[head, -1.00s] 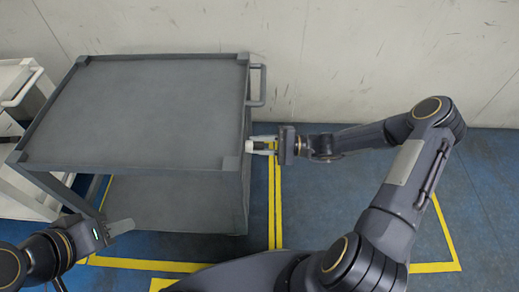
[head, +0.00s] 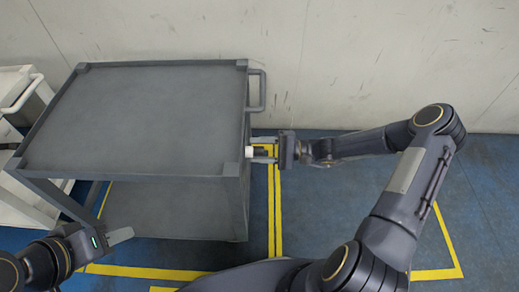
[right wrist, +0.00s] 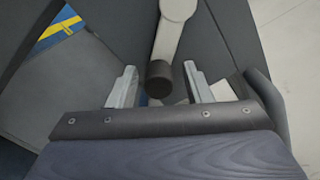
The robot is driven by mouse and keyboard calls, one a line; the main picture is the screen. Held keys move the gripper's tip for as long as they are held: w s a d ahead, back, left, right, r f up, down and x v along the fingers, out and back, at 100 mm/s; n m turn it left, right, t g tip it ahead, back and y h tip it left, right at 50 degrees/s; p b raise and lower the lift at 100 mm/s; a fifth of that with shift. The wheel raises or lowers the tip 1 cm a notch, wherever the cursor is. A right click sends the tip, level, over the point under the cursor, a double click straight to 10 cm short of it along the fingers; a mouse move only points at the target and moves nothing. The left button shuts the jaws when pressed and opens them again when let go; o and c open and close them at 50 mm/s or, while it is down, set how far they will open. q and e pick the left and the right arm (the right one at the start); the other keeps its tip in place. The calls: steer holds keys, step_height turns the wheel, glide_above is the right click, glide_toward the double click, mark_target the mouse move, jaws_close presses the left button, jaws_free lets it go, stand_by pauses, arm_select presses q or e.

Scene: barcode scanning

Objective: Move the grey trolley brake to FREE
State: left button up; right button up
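The grey trolley (head: 140,110) stands against the wall at the left and centre of the head view. Its brake lever shows in the right wrist view as a pale arm (right wrist: 174,35) ending in a dark round knob (right wrist: 159,80). In the head view the pale lever (head: 249,152) sticks out at the trolley's right side. My right gripper (head: 264,153) is open there; its fingers (right wrist: 157,88) stand on either side of the knob with gaps visible. My left gripper (head: 119,236) is by the trolley's near left side; its opening cannot be made out.
A white trolley (head: 28,110) stands beside the grey one at the far left. A grey handle (head: 263,90) juts from the grey trolley's right end. Yellow lines (head: 274,215) mark the blue floor (head: 340,190), which is clear at the right. A pale wall (head: 350,50) closes the back.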

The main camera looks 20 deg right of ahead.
steer(key=p+v, duration=0.1)
steer(key=v, duration=0.6)
steer(key=shift+d, duration=0.4)
steer(key=shift+s, duration=0.15)
steer(key=s+r+n+h, duration=0.8)
steer(key=s+r+h, duration=0.6)
steer(key=s+r, duration=0.6)
step_height(320, 180, up, 26)
steer(key=s+p, duration=0.2)
steer(key=p, duration=2.6)
steer(key=shift+s+a+r+t, duration=0.2)
steer(key=shift+s+a+t, duration=0.1)
